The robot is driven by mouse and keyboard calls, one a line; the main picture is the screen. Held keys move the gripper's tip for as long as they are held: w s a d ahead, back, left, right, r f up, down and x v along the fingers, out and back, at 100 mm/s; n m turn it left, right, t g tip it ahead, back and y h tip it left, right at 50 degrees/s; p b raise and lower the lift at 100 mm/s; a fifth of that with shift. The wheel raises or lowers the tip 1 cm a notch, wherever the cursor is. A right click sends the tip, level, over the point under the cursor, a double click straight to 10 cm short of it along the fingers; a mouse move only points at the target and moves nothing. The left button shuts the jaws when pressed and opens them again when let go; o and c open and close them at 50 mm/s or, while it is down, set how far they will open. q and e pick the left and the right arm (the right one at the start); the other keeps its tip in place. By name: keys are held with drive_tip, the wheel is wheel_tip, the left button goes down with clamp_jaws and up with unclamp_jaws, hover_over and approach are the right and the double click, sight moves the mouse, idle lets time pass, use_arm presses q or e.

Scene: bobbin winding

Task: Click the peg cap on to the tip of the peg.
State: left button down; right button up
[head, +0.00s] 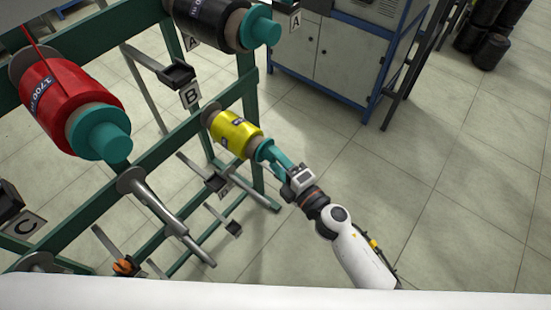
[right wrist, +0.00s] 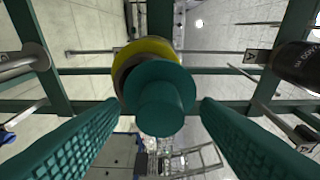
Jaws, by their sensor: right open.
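The teal peg cap (head: 263,149) is at the outer end of the yellow bobbin (head: 235,131), which sits on a peg of the green rack. In the right wrist view the cap (right wrist: 164,98) is a round flange with a narrower knob facing me, in front of the yellow bobbin (right wrist: 155,48). The peg tip is hidden behind it; I cannot tell how far on the cap sits. My right gripper (head: 279,160) is open, its teal fingers (right wrist: 160,108) one on each side of the cap's knob, with visible gaps. My left gripper is not in view.
A red bobbin (head: 72,98) and a black bobbin (head: 208,20) with teal caps hang on the rack (head: 165,147). A bare peg (head: 165,213) juts out lower left. A grey cabinet (head: 340,55) stands behind.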

drive_tip(key=b+v, duration=0.2)
drive_tip(key=v, duration=0.8)
drive_tip(key=s+d+f+m+g+h, duration=0.1)
drive_tip(key=s+d+f+m+h, duration=0.2)
drive_tip(key=f, duration=0.7)
drive_tip(key=d+f+m+g+h, duration=0.25)
drive_tip(key=d+f+m, duration=0.35)
drive_tip(key=f, duration=0.4)
drive_tip(key=s+d+f+m+g+h, duration=0.1)
drive_tip(key=s+d+f+m+h, duration=0.2)
drive_tip(key=f, duration=0.7)
drive_tip(key=s+d+f+m+g+h, duration=0.1)
drive_tip(key=s+f+m, duration=0.3)
drive_tip(key=s, duration=0.4)
drive_tip(key=s+d+f+m+g+h, duration=0.1)
drive_tip(key=s+d+f+m+g, duration=0.2)
drive_tip(key=s+f, duration=0.4)
drive_tip(key=s+d+f+m+g+h, duration=0.1)
drive_tip(key=s+f+m+g, duration=0.3)
drive_tip(key=s, duration=0.6)
wheel_tip(320, 180, down, 2)
drive_tip(key=shift+s+d+f+m, duration=0.15)
drive_tip(key=shift+s+d+m, duration=0.2)
drive_tip(key=shift+d, duration=0.3)
